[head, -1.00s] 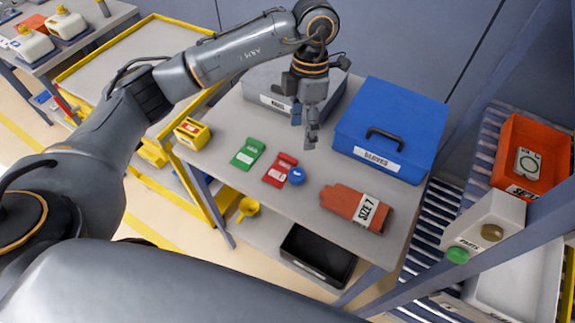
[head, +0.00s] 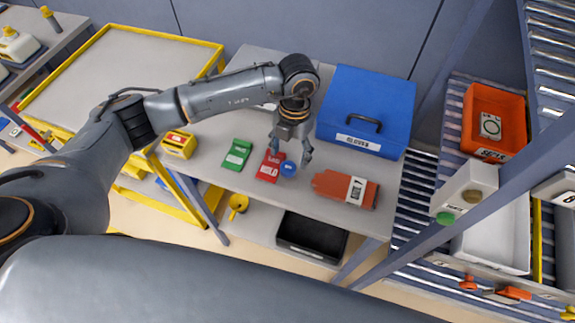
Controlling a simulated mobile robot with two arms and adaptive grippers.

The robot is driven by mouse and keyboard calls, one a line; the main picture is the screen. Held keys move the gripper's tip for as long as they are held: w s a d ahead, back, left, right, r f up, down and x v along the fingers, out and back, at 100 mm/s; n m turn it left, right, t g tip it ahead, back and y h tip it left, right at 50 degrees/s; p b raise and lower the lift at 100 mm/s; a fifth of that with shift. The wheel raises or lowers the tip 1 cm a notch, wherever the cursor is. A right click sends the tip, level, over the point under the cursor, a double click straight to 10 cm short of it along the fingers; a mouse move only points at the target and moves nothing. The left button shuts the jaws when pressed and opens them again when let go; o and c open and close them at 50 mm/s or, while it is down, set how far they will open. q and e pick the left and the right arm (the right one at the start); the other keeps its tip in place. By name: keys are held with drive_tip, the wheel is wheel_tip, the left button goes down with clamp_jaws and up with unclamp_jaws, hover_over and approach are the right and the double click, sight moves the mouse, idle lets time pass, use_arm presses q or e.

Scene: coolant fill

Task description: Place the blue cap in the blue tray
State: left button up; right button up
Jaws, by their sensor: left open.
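The blue cap (head: 288,169) lies on the grey table (head: 215,128), touching or very near the lower right corner of a red labelled packet (head: 270,164). My left gripper (head: 291,155) hangs over the cap, pointing down, with its fingers apart and nothing between them. I cannot tell the exact gap between fingertips and cap. I cannot clearly make out a blue tray. A small blue patch (head: 162,184) shows low beside the yellow-framed cart, partly hidden. My right gripper is not in view.
A large blue lidded box (head: 366,100) stands behind the cap. A black bin (head: 311,237) is on the lower shelf.

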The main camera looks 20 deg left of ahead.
sight(288, 167)
use_arm(q)
drive_tip(key=f+p, duration=0.1)
drive_tip(key=f, duration=0.1)
drive_tip(key=s+f+p, duration=0.1)
drive_tip(key=f+p, duration=0.1)
drive_tip(key=shift+f, duration=0.4)
drive_tip(key=shift+a+f, duration=0.1)
drive_tip(key=shift+f, duration=0.2)
drive_tip(key=shift+w, duration=0.1)
drive_tip(key=c, duration=0.9)
drive_tip(key=shift+c, duration=1.1)
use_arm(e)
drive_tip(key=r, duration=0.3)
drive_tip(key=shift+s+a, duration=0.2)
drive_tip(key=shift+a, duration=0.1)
